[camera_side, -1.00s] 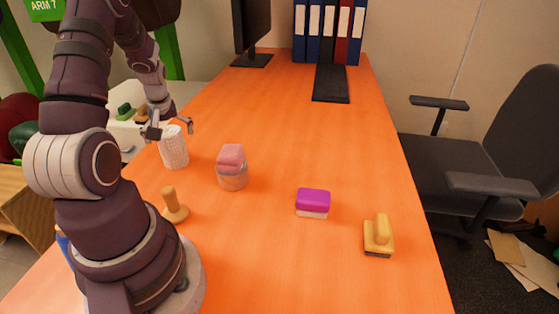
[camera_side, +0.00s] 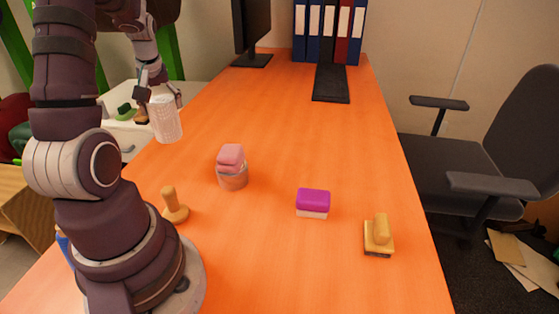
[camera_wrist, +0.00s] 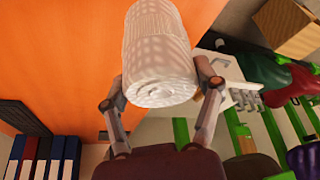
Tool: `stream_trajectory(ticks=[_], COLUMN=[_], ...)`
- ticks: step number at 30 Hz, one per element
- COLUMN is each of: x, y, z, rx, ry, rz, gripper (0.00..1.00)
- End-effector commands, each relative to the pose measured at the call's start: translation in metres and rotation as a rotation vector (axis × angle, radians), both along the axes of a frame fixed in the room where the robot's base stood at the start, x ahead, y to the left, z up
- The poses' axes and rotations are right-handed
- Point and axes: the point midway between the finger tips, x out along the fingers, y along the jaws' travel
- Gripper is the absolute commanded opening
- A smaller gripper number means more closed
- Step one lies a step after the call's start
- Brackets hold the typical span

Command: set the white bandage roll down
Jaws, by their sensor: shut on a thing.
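The white bandage roll (camera_side: 165,120) is a woven white cylinder, held upright or slightly tilted near the far left edge of the orange desk. My gripper (camera_side: 160,92) is at its upper end, with a finger on each side. In the wrist view the roll (camera_wrist: 160,55) fills the upper middle, its spiral end facing the camera. The fingers of my gripper (camera_wrist: 160,92) press on both of its sides. The roll appears to be above the desk; its exact height is hard to tell.
The desk's middle is clear.

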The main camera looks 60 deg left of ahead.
Motion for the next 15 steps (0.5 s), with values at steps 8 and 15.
stream_trajectory(ticks=[8,15], x=[0.001,0.018], y=[0.0,-0.011], z=[0.052,0.075], rx=[0.005,-0.001], ry=[-0.004,-0.002], rz=[-0.001,-0.063], gripper=[0.27,0.27])
